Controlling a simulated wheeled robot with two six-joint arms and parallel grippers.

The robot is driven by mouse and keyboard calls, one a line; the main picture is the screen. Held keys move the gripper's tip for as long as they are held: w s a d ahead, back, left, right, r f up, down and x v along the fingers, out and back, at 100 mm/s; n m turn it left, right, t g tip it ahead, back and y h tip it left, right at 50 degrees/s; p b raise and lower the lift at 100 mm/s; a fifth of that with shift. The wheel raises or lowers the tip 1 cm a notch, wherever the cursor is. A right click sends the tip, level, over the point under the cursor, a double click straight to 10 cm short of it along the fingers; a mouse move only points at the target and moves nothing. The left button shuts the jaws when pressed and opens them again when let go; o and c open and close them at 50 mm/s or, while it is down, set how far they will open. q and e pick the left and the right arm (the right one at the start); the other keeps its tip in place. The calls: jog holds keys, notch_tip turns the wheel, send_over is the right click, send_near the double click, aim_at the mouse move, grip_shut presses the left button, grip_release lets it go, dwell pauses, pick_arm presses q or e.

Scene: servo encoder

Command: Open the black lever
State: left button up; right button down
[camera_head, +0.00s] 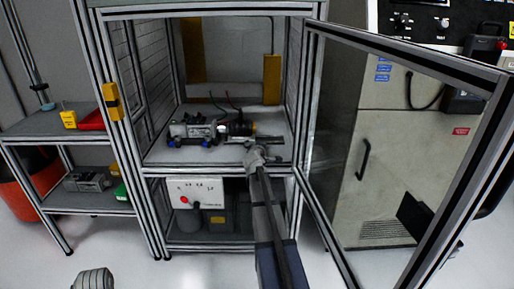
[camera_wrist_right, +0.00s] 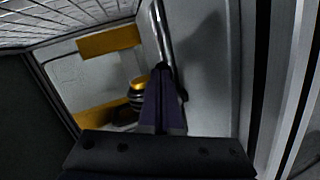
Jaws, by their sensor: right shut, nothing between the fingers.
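The servo encoder assembly (camera_head: 195,130) lies on the cabinet's upper shelf, with a black and yellow cylinder (camera_head: 240,128) at its right end. The cylinder also shows in the right wrist view (camera_wrist_right: 137,92), behind my fingers. My right gripper (camera_head: 256,152) reaches into the cabinet just in front of the cylinder's right side. Its dark fingers (camera_wrist_right: 164,108) are shut with nothing between them, next to a shiny rod (camera_wrist_right: 162,35). A dark part beside the fingertips may be the black lever; I cannot tell whether they touch. A grey ribbed end, probably my left gripper (camera_head: 93,280), shows at the bottom left.
The cabinet's framed glass door (camera_head: 400,150) stands open to the right. The cabinet's left upright (camera_head: 118,130) and right upright bound the opening. A white control box (camera_head: 196,193) with a red button sits below the shelf. A side rack (camera_head: 60,125) stands left.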

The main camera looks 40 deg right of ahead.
jog(key=shift+w+d, duration=0.2)
jog(key=shift+d, duration=0.8)
jog(key=shift+d+r, duration=0.1)
jog(key=p+v, duration=0.1)
jog(key=v, duration=0.1)
jog(key=p+v, duration=0.1)
jog(key=v, duration=0.1)
jog(key=shift+r, duration=0.4)
jog(key=s+a+r+p, duration=0.1)
jog(key=s+r+p, duration=0.1)
jog(key=s, duration=0.7)
jog(key=shift+a+r, duration=0.2)
jog(key=shift+a, duration=0.1)
jog(key=shift+s, duration=0.1)
